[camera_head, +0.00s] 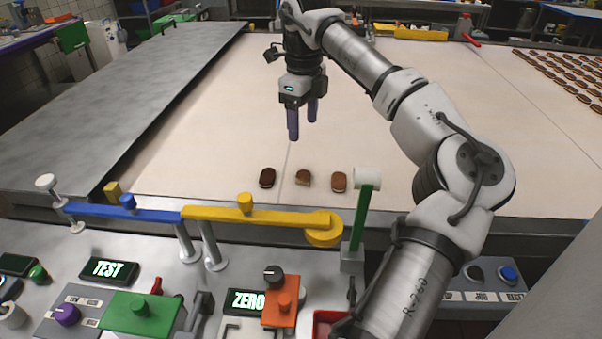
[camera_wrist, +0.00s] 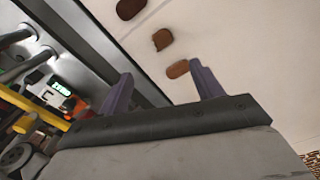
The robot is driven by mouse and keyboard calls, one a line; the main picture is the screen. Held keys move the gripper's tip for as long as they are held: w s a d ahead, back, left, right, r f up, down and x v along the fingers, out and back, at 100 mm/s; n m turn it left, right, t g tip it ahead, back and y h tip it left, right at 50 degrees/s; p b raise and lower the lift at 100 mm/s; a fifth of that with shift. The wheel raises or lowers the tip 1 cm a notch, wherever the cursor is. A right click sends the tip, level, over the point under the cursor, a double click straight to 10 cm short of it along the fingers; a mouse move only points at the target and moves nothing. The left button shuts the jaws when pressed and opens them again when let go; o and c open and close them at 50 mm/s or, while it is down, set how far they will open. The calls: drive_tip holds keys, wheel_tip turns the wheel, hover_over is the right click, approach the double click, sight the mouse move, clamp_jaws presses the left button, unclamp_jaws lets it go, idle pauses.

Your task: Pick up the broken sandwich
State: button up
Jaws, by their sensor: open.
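Three brown cream sandwiches lie in a row on the pale belt near its front edge. The middle one, the broken sandwich (camera_head: 303,177), has an uneven lower edge with a paler part showing; it also shows in the wrist view (camera_wrist: 162,39), with a ragged outline. A dark whole sandwich (camera_head: 267,177) lies to its left and a lighter brown whole one (camera_head: 339,181) to its right. My gripper (camera_head: 302,124) is open and empty, above the belt and farther back than the row.
A blue guide bar (camera_head: 135,213) and a yellow guide bar (camera_head: 225,214) run along the belt's front edge, with a green post (camera_head: 361,215) at the right. Many sandwiches (camera_head: 570,73) lie in rows at the far right. The belt around my gripper is clear.

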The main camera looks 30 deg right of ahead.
drive_tip(key=p, duration=0.2)
hover_over(304, 175)
drive_tip(key=f, duration=0.8)
drive_tip(key=shift+s+a+f, duration=0.1)
drive_tip(key=shift+s+a, duration=0.05)
drive_tip(key=shift+a, duration=0.05)
drive_tip(key=shift+d+f+p, duration=0.15)
drive_tip(key=shift+f+p, duration=0.65)
drive_tip(key=shift+f, duration=1.95)
drive_tip(key=shift+c, duration=0.3)
drive_tip(key=c, duration=1)
